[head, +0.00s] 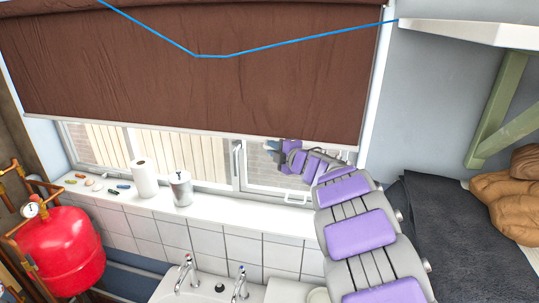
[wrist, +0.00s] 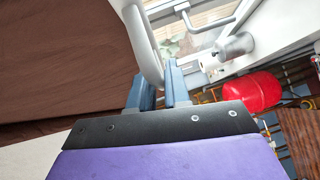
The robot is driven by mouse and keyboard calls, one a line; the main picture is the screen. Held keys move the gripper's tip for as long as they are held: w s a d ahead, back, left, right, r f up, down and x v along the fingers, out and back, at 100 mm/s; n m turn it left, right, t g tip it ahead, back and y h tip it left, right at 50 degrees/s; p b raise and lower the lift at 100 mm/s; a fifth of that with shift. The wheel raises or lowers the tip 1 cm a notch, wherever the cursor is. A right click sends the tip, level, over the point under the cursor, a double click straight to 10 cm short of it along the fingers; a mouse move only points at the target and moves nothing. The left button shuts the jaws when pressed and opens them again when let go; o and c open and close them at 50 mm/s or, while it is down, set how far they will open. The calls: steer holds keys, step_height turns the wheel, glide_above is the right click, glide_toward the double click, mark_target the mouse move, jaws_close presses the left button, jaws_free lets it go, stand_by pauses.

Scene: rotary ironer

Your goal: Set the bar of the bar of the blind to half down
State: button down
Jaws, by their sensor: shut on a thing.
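The brown blind (head: 190,75) hangs over the upper part of the window, and glass shows below it. Its pale bottom bar (head: 150,124) runs across the window, sloping slightly down to the right in the head view. My gripper (head: 272,146) is at the bar's right part, largely hidden by the blind and my arm. In the wrist view, my gripper's blue-grey fingers (wrist: 156,88) are shut on a white, curved piece of the bar (wrist: 145,45), beside the brown fabric (wrist: 60,65).
The white sill (head: 240,211) below holds a paper roll (head: 145,178), a metal canister (head: 181,188) and several small items. A red tank (head: 62,250) stands at left, with taps (head: 188,270) below the sill. A white shelf (head: 470,33) juts out at upper right.

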steer(key=shift+d+r+p, duration=0.15)
steer(key=shift+r+p, duration=0.2)
steer(key=shift+r, duration=0.45)
steer(key=shift+d+r+p, duration=0.1)
steer(key=shift+r+p, duration=0.25)
steer(key=shift+r, duration=0.4)
steer(key=shift+w, duration=0.1)
steer(key=c, duration=1.5)
jaws_free()
steer(key=o, duration=0.3)
steer(key=shift+d, duration=0.65)
steer(key=shift+s+a, duration=0.3)
steer(key=shift+s, duration=0.05)
steer(key=d+b+v, duration=0.1)
steer(key=b+v, duration=0.2)
steer(key=v, duration=1.4)
steer(key=shift+d+f+b, duration=0.15)
steer(key=shift+d+b, duration=0.05)
steer(key=shift+b, duration=0.2)
